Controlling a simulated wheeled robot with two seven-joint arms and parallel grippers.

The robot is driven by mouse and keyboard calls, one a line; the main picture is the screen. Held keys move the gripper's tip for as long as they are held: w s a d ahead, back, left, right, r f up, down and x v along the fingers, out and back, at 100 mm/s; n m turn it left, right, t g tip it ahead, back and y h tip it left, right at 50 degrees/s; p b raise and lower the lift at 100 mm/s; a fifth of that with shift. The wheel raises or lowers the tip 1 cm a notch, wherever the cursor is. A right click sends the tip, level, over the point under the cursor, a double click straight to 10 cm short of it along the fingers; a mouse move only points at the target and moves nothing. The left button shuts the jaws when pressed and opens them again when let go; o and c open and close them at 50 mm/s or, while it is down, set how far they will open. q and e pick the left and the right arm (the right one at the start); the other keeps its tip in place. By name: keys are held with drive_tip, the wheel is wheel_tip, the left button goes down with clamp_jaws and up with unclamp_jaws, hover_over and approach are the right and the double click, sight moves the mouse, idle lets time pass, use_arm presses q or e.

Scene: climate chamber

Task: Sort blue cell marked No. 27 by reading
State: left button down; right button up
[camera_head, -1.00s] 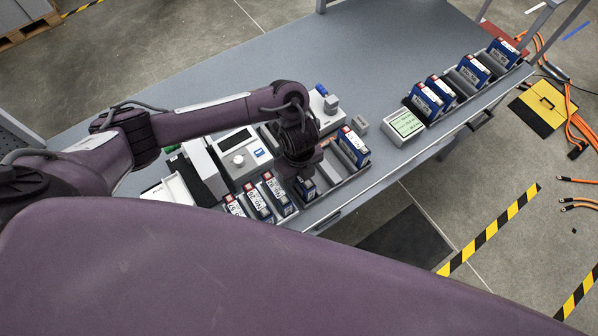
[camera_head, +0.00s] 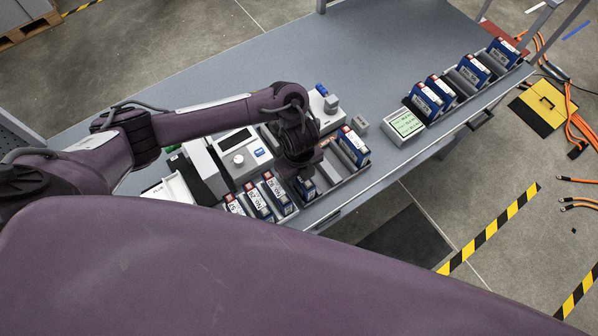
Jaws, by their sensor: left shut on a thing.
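My left gripper (camera_head: 304,180) points down into the near rack (camera_head: 335,181). It is shut on a blue cell (camera_head: 308,190), which is mostly hidden by the gripper; its number cannot be read. The cell is low in the rack; I cannot tell whether it touches the bottom. Several blue cells with white labels (camera_head: 257,203) stand to its left, and another blue cell (camera_head: 353,147) stands to its right. The labels are too small to read surely. My right gripper is not in view.
A grey device with a display (camera_head: 237,140) stands behind the near rack. A small meter with a lit screen (camera_head: 406,124) stands to the right. A far rack (camera_head: 456,88) holds several blue cells with gaps between some. The table's back middle (camera_head: 380,50) is clear.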

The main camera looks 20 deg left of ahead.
use_arm(q)
drive_tip(key=c, duration=0.8)
unclamp_jaws()
drive_tip(key=shift+r, duration=0.15)
wheel_tip(320, 180, up, 7)
drive_tip(key=p, duration=0.7)
drive_tip(key=shift+r+p, duration=0.15)
drive_tip(key=shift+p, duration=0.15)
drive_tip(key=shift+s, duration=0.1)
